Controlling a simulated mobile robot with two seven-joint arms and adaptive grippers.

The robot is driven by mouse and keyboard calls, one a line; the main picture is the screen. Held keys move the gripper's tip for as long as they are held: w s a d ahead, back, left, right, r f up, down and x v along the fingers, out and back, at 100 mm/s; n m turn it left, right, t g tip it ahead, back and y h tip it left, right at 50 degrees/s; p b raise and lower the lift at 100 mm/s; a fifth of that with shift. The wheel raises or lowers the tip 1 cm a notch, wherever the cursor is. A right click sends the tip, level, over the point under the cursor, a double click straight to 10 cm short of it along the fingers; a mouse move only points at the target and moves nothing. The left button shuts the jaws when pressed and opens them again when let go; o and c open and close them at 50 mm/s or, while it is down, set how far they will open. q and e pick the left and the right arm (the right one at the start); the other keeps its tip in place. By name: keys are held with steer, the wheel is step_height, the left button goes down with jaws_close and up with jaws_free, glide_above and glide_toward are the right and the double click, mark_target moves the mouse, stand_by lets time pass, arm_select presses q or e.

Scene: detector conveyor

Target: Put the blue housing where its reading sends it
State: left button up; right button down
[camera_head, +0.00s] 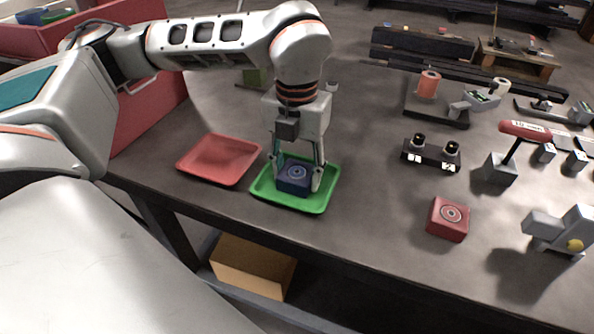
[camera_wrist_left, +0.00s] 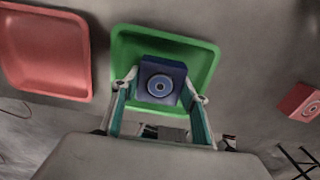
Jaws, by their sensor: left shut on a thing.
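The blue housing (camera_head: 293,180) is a dark blue block with a round ringed disc on top. It is at the green tray (camera_head: 318,203), within its rim as seen from above; I cannot tell whether it touches the tray floor. My left gripper (camera_head: 296,178) reaches down from above and is shut on the housing, one finger on each side. The left wrist view shows the housing (camera_wrist_left: 161,82) between the fingertips over the green tray (camera_wrist_left: 205,54). A red tray (camera_head: 218,160) lies empty to the left of the green one. My right gripper is out of view.
A red housing (camera_head: 448,219) stands on the table to the right. Behind it are a black block with two round parts (camera_head: 431,154) and a red-handled tool on a stand (camera_head: 500,168). A grey device (camera_head: 563,231) stands at far right. The table between green tray and red housing is clear.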

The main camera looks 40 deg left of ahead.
arm_select(q)
steer(key=o, duration=1.4)
steer(key=shift+f, duration=0.15)
step_height(320, 180, up, 12)
steer(key=shift+r+p, duration=0.2)
steer(key=shift+p, duration=0.5)
